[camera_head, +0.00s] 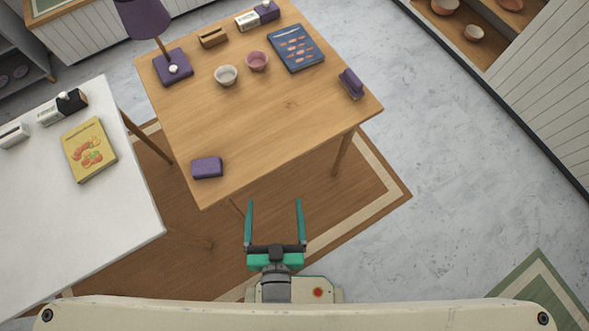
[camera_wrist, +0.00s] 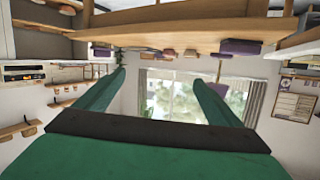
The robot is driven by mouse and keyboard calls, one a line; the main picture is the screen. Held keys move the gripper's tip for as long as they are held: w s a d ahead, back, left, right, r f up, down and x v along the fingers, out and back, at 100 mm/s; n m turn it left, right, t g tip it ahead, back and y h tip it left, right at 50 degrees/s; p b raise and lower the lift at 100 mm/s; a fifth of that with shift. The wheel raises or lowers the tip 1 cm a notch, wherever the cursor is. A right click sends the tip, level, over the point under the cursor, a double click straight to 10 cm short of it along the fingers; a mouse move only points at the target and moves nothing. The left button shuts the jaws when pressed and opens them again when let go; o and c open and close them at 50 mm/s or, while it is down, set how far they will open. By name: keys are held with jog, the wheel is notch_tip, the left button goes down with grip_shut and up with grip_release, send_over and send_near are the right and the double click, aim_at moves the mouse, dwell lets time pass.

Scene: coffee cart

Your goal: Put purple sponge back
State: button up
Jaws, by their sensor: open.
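A purple block that looks like the sponge (camera_head: 207,167) lies flat on the wooden table (camera_head: 270,130), near its front left corner. A second purple object (camera_head: 351,83) with a paler lower part sits at the table's right edge; I cannot tell exactly what it is. My gripper (camera_head: 274,201) is open and empty, with teal fingers pointing toward the table. It is in front of the table's near edge, right of the purple block and apart from it. In the wrist view the open fingers (camera_wrist: 163,78) have nothing between them. A purple block (camera_wrist: 240,47) shows there beyond them.
A purple lamp (camera_head: 173,67), a white bowl (camera_head: 227,75), a pink bowl (camera_head: 257,61) and a blue book (camera_head: 296,48) stand farther back. A white table (camera_head: 110,215) with a yellow book (camera_head: 89,150) is at left. The wooden table's front middle is clear.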

jog(key=s+d+r+h, duration=0.1)
jog(key=s+d+r, duration=0.1)
jog(key=s+d, duration=0.3)
jog(key=shift+v, duration=1.05)
